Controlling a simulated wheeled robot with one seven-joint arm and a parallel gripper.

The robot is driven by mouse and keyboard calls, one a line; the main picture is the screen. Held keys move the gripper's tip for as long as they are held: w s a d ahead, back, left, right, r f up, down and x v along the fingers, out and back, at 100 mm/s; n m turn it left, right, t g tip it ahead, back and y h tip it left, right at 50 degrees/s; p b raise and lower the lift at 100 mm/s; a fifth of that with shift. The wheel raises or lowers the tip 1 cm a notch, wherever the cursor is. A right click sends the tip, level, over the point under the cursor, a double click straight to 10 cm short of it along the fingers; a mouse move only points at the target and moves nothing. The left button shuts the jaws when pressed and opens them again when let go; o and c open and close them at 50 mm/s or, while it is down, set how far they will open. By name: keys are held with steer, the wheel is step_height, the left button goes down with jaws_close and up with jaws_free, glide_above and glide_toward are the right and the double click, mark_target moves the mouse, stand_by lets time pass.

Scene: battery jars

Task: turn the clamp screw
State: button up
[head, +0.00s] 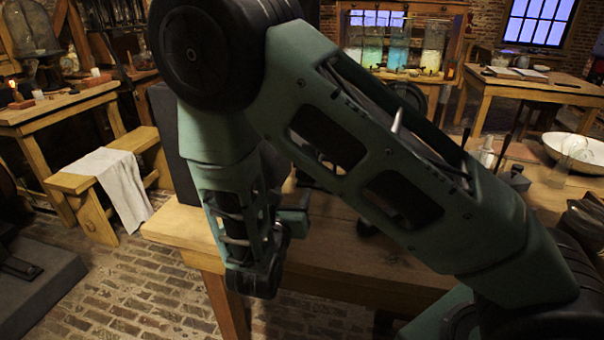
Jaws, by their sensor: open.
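I cannot make out the clamp screw; my own arm covers much of the middle of the view. My gripper (298,212) shows only in part, beside my dark wrist, over the left part of the near wooden table (185,222). It is open, and I see nothing held in it. A small dark thing (368,228) shows on the table just below my forearm, to the right of my gripper and apart from it. I cannot tell whether it belongs to a clamp.
A white bowl (590,150) is on the right. A bench (88,183) with a white cloth (113,185) stands left. Brick floor (120,285) is open at front left.

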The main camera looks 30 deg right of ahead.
mark_target(301, 175)
steer(key=x, duration=1)
steer(key=shift+w+d, duration=0.1)
steer(key=shift+f, duration=0.1)
steer(key=c, duration=1)
